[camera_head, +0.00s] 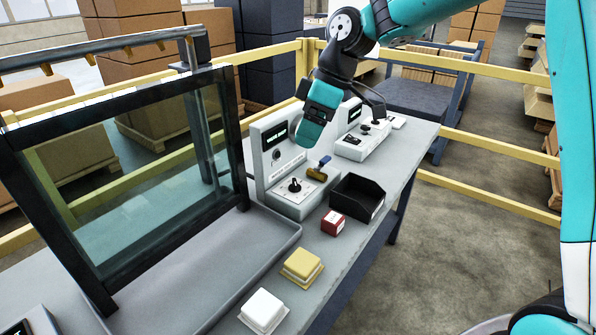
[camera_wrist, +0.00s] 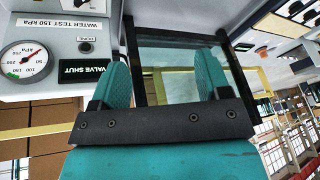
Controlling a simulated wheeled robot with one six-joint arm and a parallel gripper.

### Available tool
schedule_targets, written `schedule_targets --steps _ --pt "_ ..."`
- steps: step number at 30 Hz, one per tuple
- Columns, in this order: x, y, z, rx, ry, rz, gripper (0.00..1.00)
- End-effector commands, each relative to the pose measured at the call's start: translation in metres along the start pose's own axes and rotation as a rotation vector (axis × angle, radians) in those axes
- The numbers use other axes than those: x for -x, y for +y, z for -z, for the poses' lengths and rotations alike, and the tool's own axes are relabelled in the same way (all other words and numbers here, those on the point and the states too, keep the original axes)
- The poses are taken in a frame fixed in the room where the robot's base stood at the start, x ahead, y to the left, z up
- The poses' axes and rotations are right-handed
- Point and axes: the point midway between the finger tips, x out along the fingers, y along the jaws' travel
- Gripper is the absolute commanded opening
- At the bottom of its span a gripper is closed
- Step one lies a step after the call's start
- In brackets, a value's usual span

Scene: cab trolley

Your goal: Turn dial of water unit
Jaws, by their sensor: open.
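The water unit is a white box with an upright back panel (camera_head: 268,160), standing on the bench in the head view. A black dial (camera_head: 295,186) sits on its low front deck. A brass valve with a blue lever (camera_head: 320,168) is at the deck's right side. In the wrist view the panel (camera_wrist: 40,88) appears upside down, with a "WATER TEST 150 kPa" label, a round gauge (camera_wrist: 24,62) and a "VALVE SHUT" display (camera_wrist: 77,71). My gripper (camera_head: 307,137) is above the unit, apart from the dial. Its open fingers (camera_wrist: 161,78) hold nothing. The dial is not clear in the wrist view.
A black open bin (camera_head: 372,190) and a red block (camera_head: 333,222) are right of the unit. Another white unit (camera_head: 363,140) stands behind. A framed glass panel (camera_head: 140,185) over a grey tray rises at left. Yellow (camera_head: 302,265) and white (camera_head: 264,308) blocks lie in front.

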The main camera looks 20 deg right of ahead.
Motion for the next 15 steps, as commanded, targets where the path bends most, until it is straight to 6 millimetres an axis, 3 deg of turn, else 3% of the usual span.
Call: schedule_targets --steps 1,3,6,10,15 --pt "0.001 0.035 -0.002 0.047 0.002 -0.003 0.7" --pt "-0.003 0.071 -0.009 0.124 0.005 -0.008 0.7" --pt "-0.009 0.109 -0.019 0.211 0.006 -0.015 0.7" --pt "-0.015 0.135 -0.029 0.276 0.006 -0.023 0.7" --pt "-0.028 0.143 -0.032 0.3 0.007 -0.021 0.7"
